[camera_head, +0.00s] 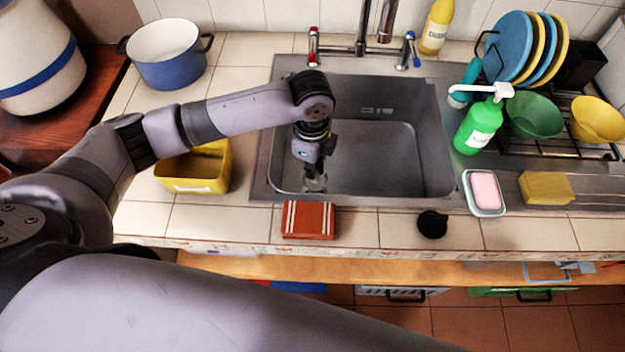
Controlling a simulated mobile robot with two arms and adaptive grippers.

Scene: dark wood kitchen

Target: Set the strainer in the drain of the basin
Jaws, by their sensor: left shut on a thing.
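The steel basin (400,165) is set into the tiled counter at the middle of the view. My left arm reaches over its left side, and my left gripper (315,176) points down inside the basin near the front left. It is shut on a small, light metallic thing, which looks like the strainer (315,184). Little of the strainer shows, and I cannot tell whether it touches the basin floor. I cannot make out the drain; my gripper and arm cover part of the basin. My right gripper is not in view.
The tap (375,40) stands behind the basin. A yellow tub (195,172) is close on the left. A green bottle (479,125) and dish rack (560,145) are right.

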